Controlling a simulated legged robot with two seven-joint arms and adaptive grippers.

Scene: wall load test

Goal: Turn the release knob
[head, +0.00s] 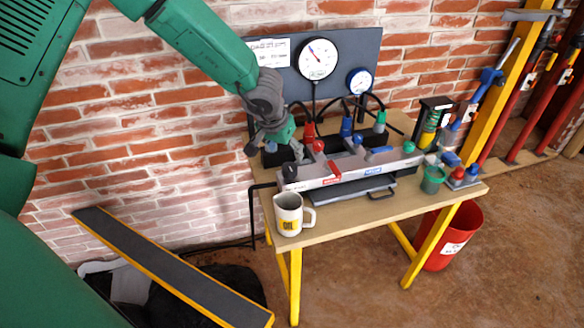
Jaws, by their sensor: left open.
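A grey hand-pump unit (350,168) with red and blue labels lies on the wooden bench. A black knob (289,172) sits at its left end; I cannot tell for certain that it is the release knob. My left gripper (276,150) is open, pointing down, just above and behind the unit's left end. It looks close to the black knob, but contact cannot be made out. My right gripper is out of view.
A white mug (289,214) stands at the front left of the bench (340,223). A gauge panel (345,55) with hoses stands behind. A green cup (432,180) and tools crowd the right side. The bench's front edge is mostly clear.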

